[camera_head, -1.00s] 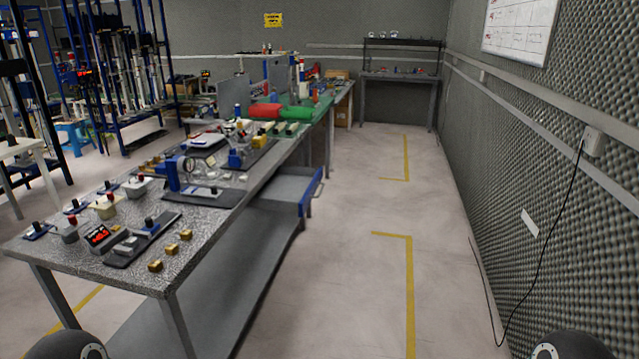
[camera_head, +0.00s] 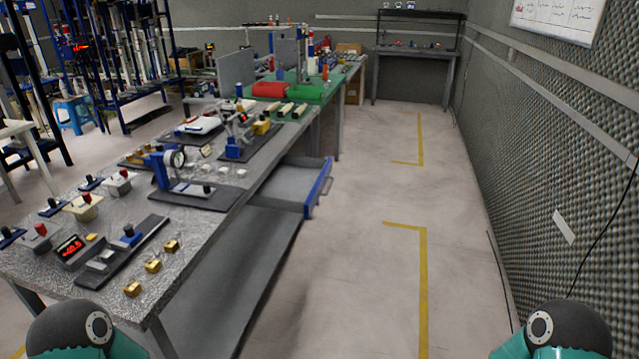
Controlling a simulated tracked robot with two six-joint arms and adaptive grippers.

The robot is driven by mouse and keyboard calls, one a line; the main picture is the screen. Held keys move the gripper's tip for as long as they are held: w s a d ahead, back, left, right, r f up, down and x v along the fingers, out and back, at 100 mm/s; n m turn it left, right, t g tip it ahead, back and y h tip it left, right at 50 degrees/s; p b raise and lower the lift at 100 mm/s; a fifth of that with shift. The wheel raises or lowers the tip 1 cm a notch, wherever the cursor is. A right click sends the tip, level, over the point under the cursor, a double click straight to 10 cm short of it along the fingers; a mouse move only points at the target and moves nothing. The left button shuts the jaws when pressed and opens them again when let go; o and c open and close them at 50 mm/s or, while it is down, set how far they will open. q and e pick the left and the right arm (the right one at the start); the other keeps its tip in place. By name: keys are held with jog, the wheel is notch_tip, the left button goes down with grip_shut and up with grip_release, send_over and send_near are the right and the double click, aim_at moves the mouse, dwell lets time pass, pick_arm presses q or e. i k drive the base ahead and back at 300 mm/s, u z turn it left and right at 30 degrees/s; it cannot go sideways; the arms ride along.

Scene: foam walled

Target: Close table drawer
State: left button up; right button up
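The table drawer (camera_head: 293,184) is pulled out from the right side of the long workbench, under its top. It is a grey tray with a blue front (camera_head: 319,187) that faces right, toward the aisle. The drawer looks empty in the part I can see. Parts of both my arms show at the bottom left and bottom right of the head view. Neither gripper is in the picture, and nothing of mine touches the drawer.
The speckled workbench top (camera_head: 150,238) carries gauges, switches and small brass blocks. A grey lower shelf (camera_head: 235,270) runs beneath it. The aisle floor (camera_head: 370,235) on the right is clear, with yellow tape lines. A textured foam wall (camera_head: 540,150) bounds it on the right.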

aim_at(296, 185)
jog(key=u, duration=0.1)
jog(key=k, duration=0.9)
jog(key=z, duration=0.15)
jog(key=i, duration=3)
jog(key=u, duration=0.15)
